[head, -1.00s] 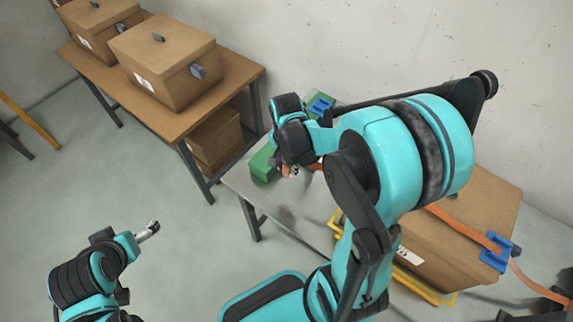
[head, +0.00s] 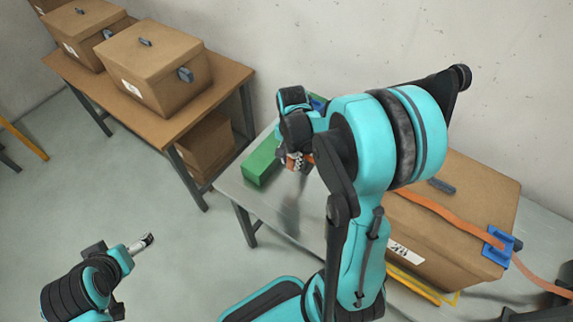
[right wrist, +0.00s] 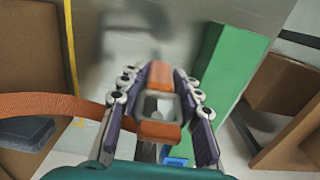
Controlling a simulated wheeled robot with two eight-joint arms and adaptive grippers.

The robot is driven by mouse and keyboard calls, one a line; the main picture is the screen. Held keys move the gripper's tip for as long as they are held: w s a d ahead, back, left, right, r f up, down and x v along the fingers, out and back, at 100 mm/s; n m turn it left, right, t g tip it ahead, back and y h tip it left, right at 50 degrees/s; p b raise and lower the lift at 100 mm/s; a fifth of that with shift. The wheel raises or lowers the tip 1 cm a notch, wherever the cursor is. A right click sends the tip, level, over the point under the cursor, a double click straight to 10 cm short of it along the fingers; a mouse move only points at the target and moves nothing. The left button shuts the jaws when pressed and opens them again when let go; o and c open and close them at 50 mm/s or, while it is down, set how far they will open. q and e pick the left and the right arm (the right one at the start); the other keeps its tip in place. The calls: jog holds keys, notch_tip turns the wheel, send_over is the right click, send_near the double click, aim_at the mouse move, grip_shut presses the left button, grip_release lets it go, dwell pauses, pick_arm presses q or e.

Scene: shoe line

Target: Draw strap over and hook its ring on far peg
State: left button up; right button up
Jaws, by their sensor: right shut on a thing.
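The orange strap (head: 428,208) lies across the lid of a cardboard box (head: 455,225) and runs through a blue bracket (head: 500,243) at the box's right side. In the right wrist view the strap (right wrist: 50,104) comes in from the left to the grey ring (right wrist: 160,106). My right gripper (right wrist: 158,112) is shut on the ring, off the box's left side, beside a green block (head: 262,160). A blue part (right wrist: 175,162) shows below the fingers; I cannot tell whether it is the far peg. My left gripper (head: 140,243) is away over the floor; its jaw state is unclear.
The box stands on a grey table (head: 285,212) with bare surface left of it. Yellow rails (head: 412,284) run along the box's near side. A brown table (head: 150,118) with more boxes stands at the left. A wall rises behind.

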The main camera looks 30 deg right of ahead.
jog(key=shift+w+d+f+b, duration=0.25)
jog(key=shift+w+d, duration=0.1)
jog(key=shift+d, duration=0.5)
jog(key=shift+w+d+f+b, duration=0.2)
jog(key=shift+w+d, duration=0.1)
jog(key=shift+d, duration=0.5)
jog(key=shift+w+d+f+b, duration=0.15)
jog(key=shift+w+d+b, duration=0.15)
jog(key=shift+d, duration=0.55)
jog(key=o, duration=1.3)
